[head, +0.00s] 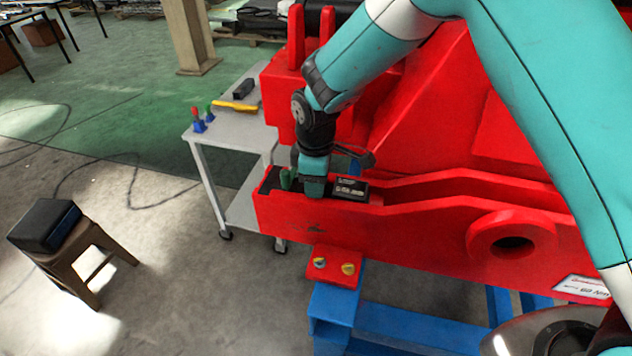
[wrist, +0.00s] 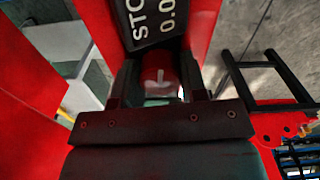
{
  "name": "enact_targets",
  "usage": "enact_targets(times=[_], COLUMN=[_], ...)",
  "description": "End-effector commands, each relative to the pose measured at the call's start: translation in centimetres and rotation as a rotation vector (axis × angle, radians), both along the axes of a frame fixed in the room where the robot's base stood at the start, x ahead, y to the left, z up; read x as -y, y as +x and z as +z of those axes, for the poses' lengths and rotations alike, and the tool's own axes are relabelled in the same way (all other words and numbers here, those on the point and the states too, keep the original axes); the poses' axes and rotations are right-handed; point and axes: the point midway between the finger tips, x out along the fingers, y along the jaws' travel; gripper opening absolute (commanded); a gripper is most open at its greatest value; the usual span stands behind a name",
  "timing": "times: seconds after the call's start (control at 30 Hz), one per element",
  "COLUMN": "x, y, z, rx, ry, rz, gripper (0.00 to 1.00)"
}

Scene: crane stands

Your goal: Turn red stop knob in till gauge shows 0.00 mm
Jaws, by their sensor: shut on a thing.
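The red stop knob (wrist: 160,72), with a pale mark on its face, sits between the fingers of my gripper (wrist: 160,90) in the wrist view. The fingers are shut on it from both sides. In the head view my gripper (head: 313,187) points down into the red crane part, and the knob is hidden behind it. The black gauge (wrist: 155,20) is just beyond the knob. Its visible text reads "STO" and "0.0"; the rest is cut off by the frame edge. The gauge (head: 350,190) also shows in the head view, too small to read.
A green upright piece (head: 285,178) stands just left of my gripper. The red crane part (head: 400,235) has walls close around the gripper and rests on a blue stand (head: 335,308). A grey trolley (head: 228,125) holds small items at left. A stool (head: 75,262) stands farther left.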

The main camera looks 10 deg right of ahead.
Motion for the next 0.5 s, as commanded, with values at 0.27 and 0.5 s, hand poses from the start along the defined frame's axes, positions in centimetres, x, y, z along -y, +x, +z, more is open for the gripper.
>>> enact_targets(times=[0.27, 0.5], x=[0.01, 0.00], y=[0.02, 0.03], z=[0.07, 0.08], rx=[0.000, 0.001], ry=[0.000, 0.000], rz=[-0.083, -0.081], gripper=[0.16, 0.62])
